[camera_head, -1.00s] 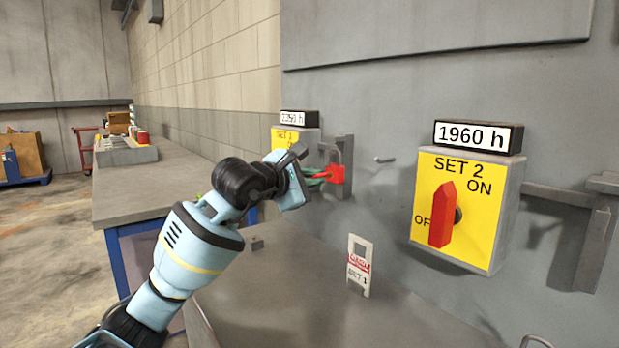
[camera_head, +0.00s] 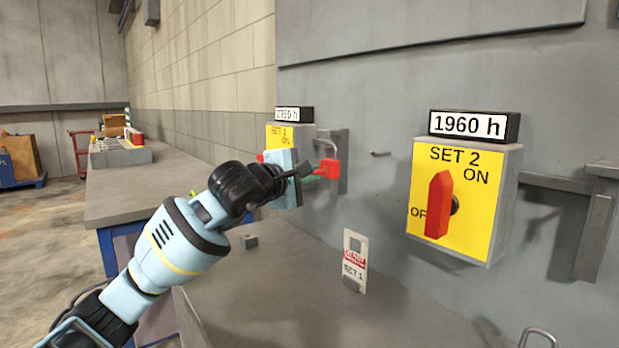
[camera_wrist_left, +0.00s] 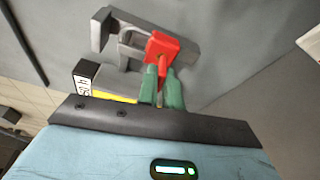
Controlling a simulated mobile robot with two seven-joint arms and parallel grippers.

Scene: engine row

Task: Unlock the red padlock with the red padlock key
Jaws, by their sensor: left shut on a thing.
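The red padlock (camera_head: 328,169) hangs by its grey shackle on the grey bracket beside the SET 1 box. It also shows in the left wrist view (camera_wrist_left: 163,45), just beyond my fingertips. My left gripper (camera_head: 310,172) is right at the padlock, on its left side in the head view. In the wrist view its green fingers (camera_wrist_left: 162,84) are shut on the red padlock key (camera_wrist_left: 162,68), a narrow red piece lined up with the padlock body. The fingers hide most of the key, so I cannot tell how deep it sits. My right gripper is out of view.
The SET 1 box (camera_head: 278,137) is close behind my left wrist. The SET 2 box (camera_head: 463,200) with a red switch handle is to the right. A tag (camera_head: 355,260) stands below. A workbench (camera_head: 150,190) is at left.

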